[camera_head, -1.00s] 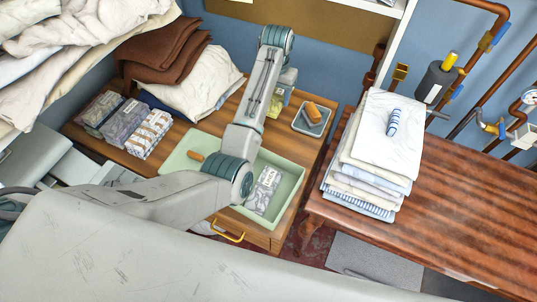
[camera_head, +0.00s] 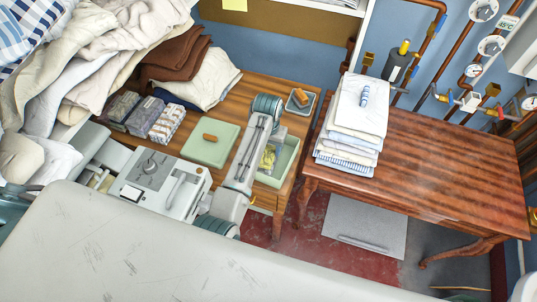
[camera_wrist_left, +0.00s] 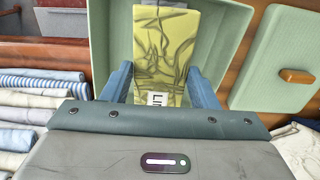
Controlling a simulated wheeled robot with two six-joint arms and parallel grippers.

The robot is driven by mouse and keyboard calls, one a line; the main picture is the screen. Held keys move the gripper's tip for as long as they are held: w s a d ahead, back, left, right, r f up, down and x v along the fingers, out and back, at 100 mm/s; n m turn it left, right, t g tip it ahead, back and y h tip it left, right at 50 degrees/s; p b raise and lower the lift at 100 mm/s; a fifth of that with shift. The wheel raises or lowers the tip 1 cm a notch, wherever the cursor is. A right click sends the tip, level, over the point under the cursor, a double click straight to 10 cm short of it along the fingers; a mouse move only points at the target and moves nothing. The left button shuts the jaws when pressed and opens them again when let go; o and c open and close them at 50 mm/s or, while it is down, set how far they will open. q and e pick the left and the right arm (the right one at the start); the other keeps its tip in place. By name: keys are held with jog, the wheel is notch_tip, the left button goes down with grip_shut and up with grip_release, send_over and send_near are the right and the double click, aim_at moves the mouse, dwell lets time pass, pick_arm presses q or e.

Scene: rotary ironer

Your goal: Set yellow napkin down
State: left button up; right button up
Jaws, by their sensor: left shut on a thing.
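The yellow napkin (camera_head: 267,158) is a flat, folded piece with a dark marbled pattern and a white label. It shows large in the left wrist view (camera_wrist_left: 165,45). My left gripper (camera_wrist_left: 160,82) is shut on it, a blue finger at each side. The napkin is over or inside the open pale green box (camera_head: 283,168), whose walls surround it in the left wrist view (camera_wrist_left: 222,40). I cannot tell whether it touches the box floor. My left arm hides part of the box. My right gripper is not in view.
The green lid (camera_head: 211,147) with a wooden handle lies left of the box. Patterned folded bundles (camera_head: 165,124) and a small grey tray (camera_head: 300,101) share the wooden table. A linen stack (camera_head: 350,125) stands on the darker table (camera_head: 440,150), whose right side is clear.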

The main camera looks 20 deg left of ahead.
aim_at(268, 156)
pick_arm(q)
jog(key=shift+f, duration=0.4)
notch_tip(268, 156, down, 4)
jog(key=shift+s+r+p, duration=0.1)
jog(key=shift+s+p, duration=0.05)
jog(key=shift+p, duration=0.5)
jog(key=shift+f, duration=0.3)
jog(key=o, duration=0.9)
jog(key=shift+o, duration=0.2)
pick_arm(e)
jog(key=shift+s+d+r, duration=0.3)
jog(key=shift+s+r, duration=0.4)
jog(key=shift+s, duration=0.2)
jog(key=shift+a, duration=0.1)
